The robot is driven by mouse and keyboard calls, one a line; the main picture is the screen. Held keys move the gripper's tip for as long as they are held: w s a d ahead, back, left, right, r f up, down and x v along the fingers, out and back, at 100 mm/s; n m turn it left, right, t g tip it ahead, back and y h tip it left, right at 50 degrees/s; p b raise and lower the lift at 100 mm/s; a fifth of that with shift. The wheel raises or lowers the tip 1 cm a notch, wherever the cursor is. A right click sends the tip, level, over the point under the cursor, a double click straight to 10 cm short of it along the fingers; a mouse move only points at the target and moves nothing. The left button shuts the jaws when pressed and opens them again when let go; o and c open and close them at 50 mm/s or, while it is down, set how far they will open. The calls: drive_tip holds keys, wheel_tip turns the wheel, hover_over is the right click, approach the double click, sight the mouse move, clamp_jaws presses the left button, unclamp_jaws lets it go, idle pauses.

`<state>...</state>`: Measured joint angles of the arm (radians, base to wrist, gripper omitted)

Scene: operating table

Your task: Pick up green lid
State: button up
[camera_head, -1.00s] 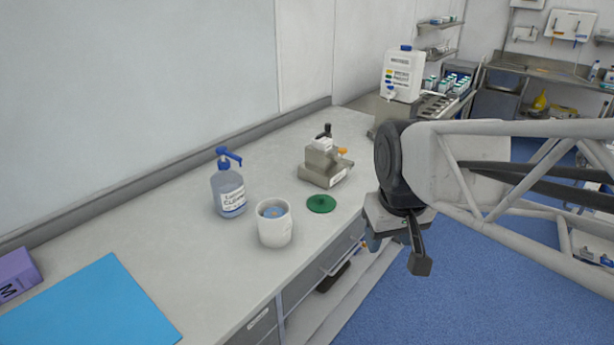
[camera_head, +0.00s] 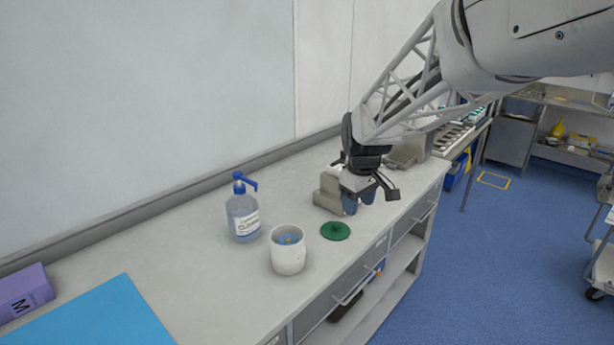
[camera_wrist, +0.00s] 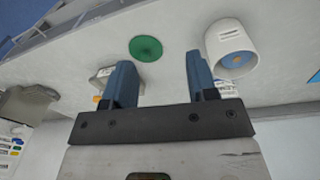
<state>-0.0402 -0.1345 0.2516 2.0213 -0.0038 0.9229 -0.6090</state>
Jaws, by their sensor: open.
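The green lid (camera_head: 335,231) is a flat round disc lying on the counter near its front edge, just right of a white cup. It also shows in the wrist view (camera_wrist: 146,48), ahead of the fingers and nearer the left one. My gripper (camera_head: 358,203) is above the counter, a little right of the lid and apart from it. Its two blue fingers stand open with nothing between them, as the wrist view (camera_wrist: 160,72) shows.
The white cup (camera_head: 288,256) with blue contents stands close left of the lid. A blue-topped bottle (camera_head: 243,216) stands behind the cup. A grey device (camera_head: 327,193), partly hidden by my gripper, is behind the lid. A blue sheet (camera_head: 95,318) and purple box (camera_head: 24,292) lie at left.

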sight(336, 224)
drive_tip(key=w+a+f+n, duration=0.1)
drive_tip(key=w+f, duration=0.2)
drive_tip(key=w, duration=0.2)
drive_tip(key=w+f+n, duration=0.1)
drive_tip(key=w+f, duration=0.3)
drive_tip(key=w, duration=0.1)
drive_tip(key=w+a+f+n+g, duration=0.1)
drive_tip(key=w+f+n, duration=0.1)
drive_tip(key=w, duration=0.3)
drive_tip(key=shift+w+a+f, duration=0.35)
drive_tip(key=shift+w+f, duration=0.05)
drive_tip(key=shift+f, duration=0.25)
drive_tip(key=shift+f, duration=0.1)
drive_tip(key=shift+f, duration=1.2)
drive_tip(key=shift+f, duration=0.1)
drive_tip(key=shift+s+f, duration=0.1)
drive_tip(key=shift+f, duration=2.4)
drive_tip(key=shift+c, duration=0.4)
clamp_jaws()
